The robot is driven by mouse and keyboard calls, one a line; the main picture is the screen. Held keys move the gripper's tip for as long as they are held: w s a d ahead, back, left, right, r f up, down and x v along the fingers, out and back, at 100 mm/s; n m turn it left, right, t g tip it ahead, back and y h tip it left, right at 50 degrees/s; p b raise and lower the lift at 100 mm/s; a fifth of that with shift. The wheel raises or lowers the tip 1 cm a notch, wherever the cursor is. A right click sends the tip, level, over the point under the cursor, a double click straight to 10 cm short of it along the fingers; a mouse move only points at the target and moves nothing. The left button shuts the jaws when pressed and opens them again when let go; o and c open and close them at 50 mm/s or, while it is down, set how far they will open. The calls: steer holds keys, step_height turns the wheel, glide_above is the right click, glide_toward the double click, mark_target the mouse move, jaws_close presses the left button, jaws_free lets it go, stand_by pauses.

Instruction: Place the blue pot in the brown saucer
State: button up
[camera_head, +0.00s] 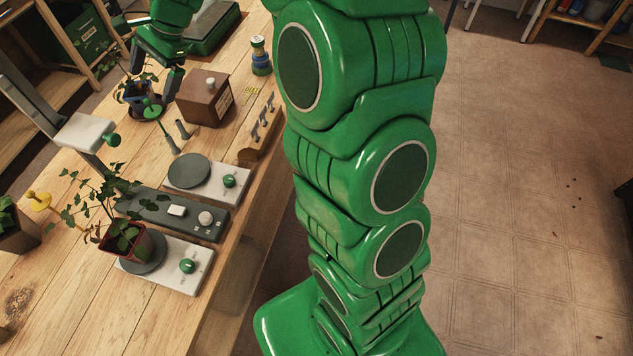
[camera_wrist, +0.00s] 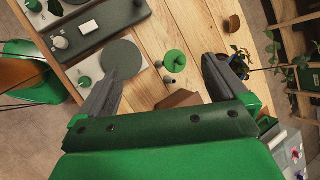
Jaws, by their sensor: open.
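The blue pot (camera_head: 137,97) stands on the wooden table at the upper left of the head view, with a small leafy plant in it. It also shows at the right of the wrist view, where the blue pot (camera_wrist: 241,69) lies beyond the right finger and is partly hidden by it. My gripper (camera_head: 156,74) is open with nothing between its fingers, close above and beside the pot; the wrist view shows its spread fingers (camera_wrist: 160,68). A small brown curved piece (camera_wrist: 232,24) near the pot may be the saucer; I cannot tell. No saucer shows clearly in the head view.
A brown box (camera_head: 204,98) and a green-topped tool (camera_head: 151,108) stand near the gripper. Two white units with grey discs (camera_head: 187,171) flank a grey panel. A red pot (camera_head: 126,243) with a plant stands on the nearer disc. A pale lamp-like head (camera_head: 85,133) rises at left.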

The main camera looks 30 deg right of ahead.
steer(key=s+d+n+h, duration=0.2)
steer(key=s+d+n, duration=0.2)
steer(key=s, duration=0.9)
steer(key=s+d+n+g+h, duration=0.1)
steer(key=s+d+n, duration=0.3)
steer(key=s, duration=1)
steer(key=s+d+r+n+g+h, duration=0.1)
steer(key=s+d+n+h, duration=0.2)
steer(key=s+d, duration=0.5)
steer(key=s+n, duration=0.1)
steer(key=s, duration=0.4)
steer(key=shift+s+d+h, duration=0.3)
steer(key=shift+s+d, duration=0.05)
